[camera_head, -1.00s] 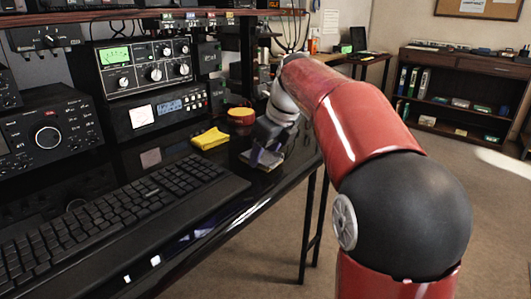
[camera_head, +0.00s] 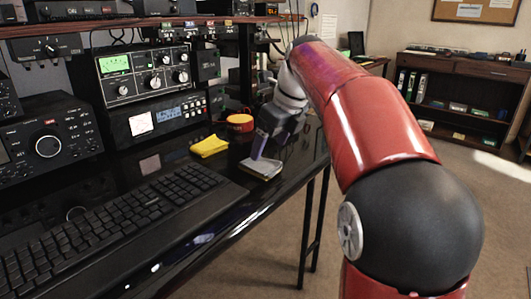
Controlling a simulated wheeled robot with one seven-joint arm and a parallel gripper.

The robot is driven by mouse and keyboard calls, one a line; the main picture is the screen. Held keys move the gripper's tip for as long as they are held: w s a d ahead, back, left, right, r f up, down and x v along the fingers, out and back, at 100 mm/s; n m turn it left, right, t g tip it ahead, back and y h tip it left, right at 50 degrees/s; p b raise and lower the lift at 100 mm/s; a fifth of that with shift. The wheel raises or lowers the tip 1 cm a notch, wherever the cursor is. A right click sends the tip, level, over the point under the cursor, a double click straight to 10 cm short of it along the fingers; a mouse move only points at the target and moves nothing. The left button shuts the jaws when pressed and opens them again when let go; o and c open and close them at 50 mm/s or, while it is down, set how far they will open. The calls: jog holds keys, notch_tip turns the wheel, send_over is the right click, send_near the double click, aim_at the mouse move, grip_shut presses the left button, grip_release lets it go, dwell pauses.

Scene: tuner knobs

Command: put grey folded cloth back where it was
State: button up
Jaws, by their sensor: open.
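The grey folded cloth (camera_head: 262,169) appears as a small flat grey piece with paler edges. It lies on the black desk near its right front edge, to the right of the keyboard. My gripper (camera_head: 268,149) is open, with its fingers pointing down just above and behind the cloth. I cannot tell whether a fingertip still touches it. A yellow folded cloth (camera_head: 209,146) lies on the desk to the left of my gripper.
The keyboard (camera_head: 120,220) fills the front of the desk (camera_head: 232,235). Radio units (camera_head: 150,75) stand along the back. A red and yellow round object (camera_head: 240,122) sits behind the yellow cloth. A bookshelf (camera_head: 455,100) stands far right.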

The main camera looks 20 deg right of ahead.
jog(key=p+v, duration=0.1)
jog(key=v, duration=0.6)
jog(key=s+a+f+n+t+h, duration=0.1)
jog(key=s+f+n, duration=0.9)
jog(key=s+n, duration=0.2)
jog(key=s+a+f+n+h, duration=0.1)
jog(key=s+a+f+n, duration=0.1)
jog(key=s+f+n, duration=0.8)
jog(key=s+n, duration=0.2)
jog(key=n, duration=0.4)
jog(key=shift+a+f+n+t+h, duration=0.3)
jog(key=shift+f+n+t+h, duration=0.1)
